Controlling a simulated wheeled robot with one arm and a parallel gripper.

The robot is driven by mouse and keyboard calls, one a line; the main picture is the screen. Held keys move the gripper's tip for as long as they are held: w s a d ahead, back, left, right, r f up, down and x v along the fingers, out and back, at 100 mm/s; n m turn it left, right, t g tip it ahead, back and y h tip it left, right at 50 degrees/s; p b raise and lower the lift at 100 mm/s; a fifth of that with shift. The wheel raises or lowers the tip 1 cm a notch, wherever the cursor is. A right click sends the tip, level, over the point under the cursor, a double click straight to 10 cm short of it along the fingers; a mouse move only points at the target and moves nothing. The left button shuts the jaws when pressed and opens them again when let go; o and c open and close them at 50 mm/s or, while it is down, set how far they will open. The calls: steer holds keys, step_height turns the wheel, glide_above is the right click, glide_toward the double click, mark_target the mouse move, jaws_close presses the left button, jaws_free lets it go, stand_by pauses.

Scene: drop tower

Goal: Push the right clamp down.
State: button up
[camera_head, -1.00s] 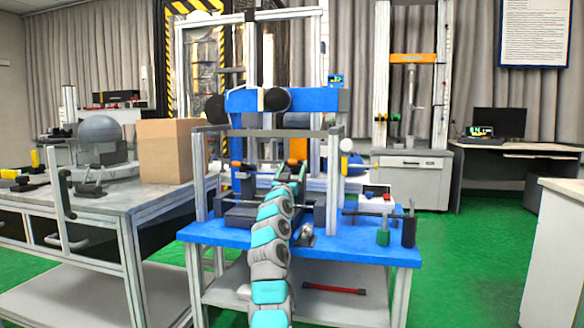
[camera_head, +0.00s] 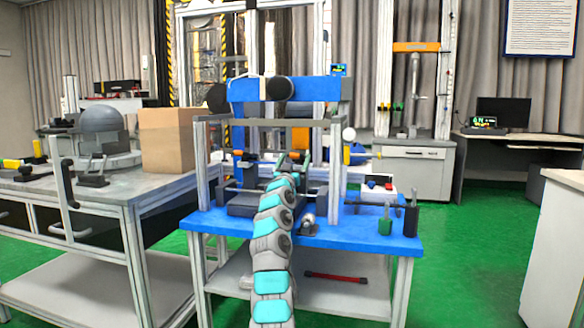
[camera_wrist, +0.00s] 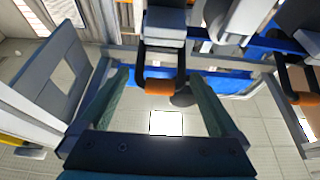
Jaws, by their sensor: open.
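My gripper (camera_wrist: 163,78) is open, with its two dark green fingers spread apart in the wrist view. The clamp with an orange grip (camera_wrist: 158,88) on a dark U-shaped handle shows between the fingers, near their tips; I cannot tell if they touch. I take this for the right clamp, as the wrist view looks upside down. A second orange-gripped clamp (camera_wrist: 300,98) is at the right edge of the wrist view. In the head view my gripper (camera_head: 293,160) is inside the tower frame, and my arm hides part of what lies in front of it.
The drop tower's grey frame posts (camera_head: 336,180) stand on both sides of my arm on the blue table (camera_head: 370,228). Dark and green cylinders stand at the table's right. A cardboard box (camera_head: 167,140) sits on the grey bench at left. Green floor is clear at right.

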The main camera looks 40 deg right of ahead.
steer(key=b+v, duration=0.4)
steer(key=v, duration=0.3)
steer(key=shift+a+f, duration=0.15)
steer(key=shift+a, duration=0.05)
stand_by(0.3)
stand_by(0.5)
